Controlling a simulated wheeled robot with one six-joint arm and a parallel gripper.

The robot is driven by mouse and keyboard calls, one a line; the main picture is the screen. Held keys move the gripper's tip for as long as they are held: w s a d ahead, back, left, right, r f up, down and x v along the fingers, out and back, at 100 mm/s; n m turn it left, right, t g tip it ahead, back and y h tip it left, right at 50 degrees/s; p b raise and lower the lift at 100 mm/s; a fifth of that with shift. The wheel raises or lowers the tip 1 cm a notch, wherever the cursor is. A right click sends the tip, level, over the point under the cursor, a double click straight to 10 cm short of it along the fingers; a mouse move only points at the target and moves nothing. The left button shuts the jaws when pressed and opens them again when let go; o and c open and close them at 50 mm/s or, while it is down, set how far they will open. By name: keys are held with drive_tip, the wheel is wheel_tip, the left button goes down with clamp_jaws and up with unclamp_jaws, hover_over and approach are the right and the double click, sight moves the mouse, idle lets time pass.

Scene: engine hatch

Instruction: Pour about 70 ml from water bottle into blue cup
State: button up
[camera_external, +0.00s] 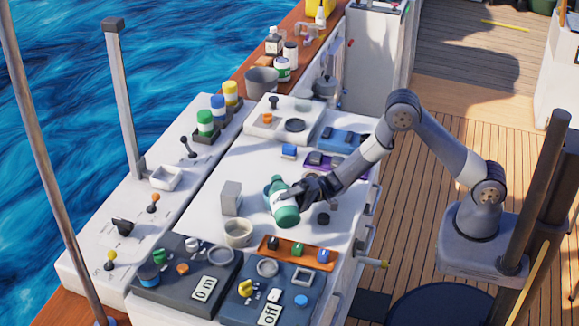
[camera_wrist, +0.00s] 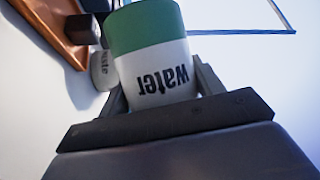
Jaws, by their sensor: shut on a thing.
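My gripper (camera_external: 312,191) is shut on the water bottle (camera_external: 282,203) and holds it over the white worktop. The bottle has green ends around a white label and looks tilted, its larger green end low. In the wrist view the bottle (camera_wrist: 160,70) sits between the two fingers, with green at the top and the word "water" upside down. No stream of water can be seen.
A pale cup (camera_external: 238,234) stands left of the bottle, near a grey block (camera_external: 231,198). A cup marked "waste" (camera_wrist: 103,70) shows in the wrist view. An orange rack (camera_external: 297,251) and dark panels (camera_external: 187,272) lie in front. The worktop's left side has bare room.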

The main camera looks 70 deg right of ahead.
drive_tip(key=shift+m+t, duration=0.3)
drive_tip(key=shift+m, duration=0.1)
drive_tip(key=shift+s+a+m+b, duration=0.25)
drive_tip(key=shift+a+m+b, duration=0.05)
idle(0.7)
drive_tip(key=shift+r+m+t, duration=0.15)
drive_tip(key=shift+m+t, duration=0.15)
drive_tip(key=shift+m, duration=0.2)
idle(1.8)
drive_tip(key=shift+r+n, duration=0.15)
drive_tip(key=shift+n, duration=0.35)
drive_tip(key=shift+s+a+n+g+p, duration=0.1)
drive_tip(key=shift+a+n+g+p, duration=0.1)
drive_tip(key=shift+n+g+p, duration=0.55)
drive_tip(key=shift+s+a+f+n+b, duration=0.25)
drive_tip(key=shift+f+n+b, duration=0.1)
drive_tip(key=shift+f+n, duration=0.3)
drive_tip(key=shift+w+d+f+n+g+h+b, duration=0.2)
drive_tip(key=shift+f+n+g+h+b, duration=0.2)
drive_tip(key=shift+n, duration=0.5)
drive_tip(key=shift+r, duration=0.1)
